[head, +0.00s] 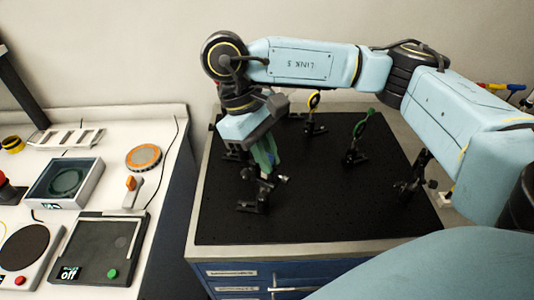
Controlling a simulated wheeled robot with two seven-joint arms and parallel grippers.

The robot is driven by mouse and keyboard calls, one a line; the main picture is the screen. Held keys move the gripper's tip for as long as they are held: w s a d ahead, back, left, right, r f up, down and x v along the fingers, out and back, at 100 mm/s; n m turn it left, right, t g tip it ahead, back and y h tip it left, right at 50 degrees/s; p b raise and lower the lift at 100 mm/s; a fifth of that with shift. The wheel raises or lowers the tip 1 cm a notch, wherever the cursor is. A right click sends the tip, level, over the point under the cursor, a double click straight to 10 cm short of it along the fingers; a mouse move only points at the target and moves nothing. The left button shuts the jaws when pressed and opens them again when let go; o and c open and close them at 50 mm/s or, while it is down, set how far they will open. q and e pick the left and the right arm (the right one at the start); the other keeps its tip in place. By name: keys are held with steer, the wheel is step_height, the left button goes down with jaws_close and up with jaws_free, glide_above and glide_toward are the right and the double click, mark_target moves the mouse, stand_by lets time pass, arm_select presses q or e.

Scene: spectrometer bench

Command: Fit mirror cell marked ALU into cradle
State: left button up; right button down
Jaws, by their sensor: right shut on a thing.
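My right gripper (265,160) points down over the left part of the black optical board (330,215). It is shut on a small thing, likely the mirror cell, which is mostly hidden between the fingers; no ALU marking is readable. A black post mount (252,204), possibly the cradle, stands just below and in front of the fingertips. I cannot tell whether the held thing touches it. My left gripper is out of view.
On the left white bench are a framed tray (93,188), an orange-rimmed disc (144,157) and a panel reading "off" (100,248). The board's front middle is clear.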

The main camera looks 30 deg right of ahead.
steer(key=shift+f+b, duration=0.35)
stand_by(0.9)
steer(key=c, duration=1.3)
jaws_free()
steer(key=shift+c, duration=0.2)
steer(key=p+v, duration=0.1)
steer(key=v, duration=1.2)
steer(key=shift+r+p, duration=0.25)
steer(key=shift+p, duration=0.1)
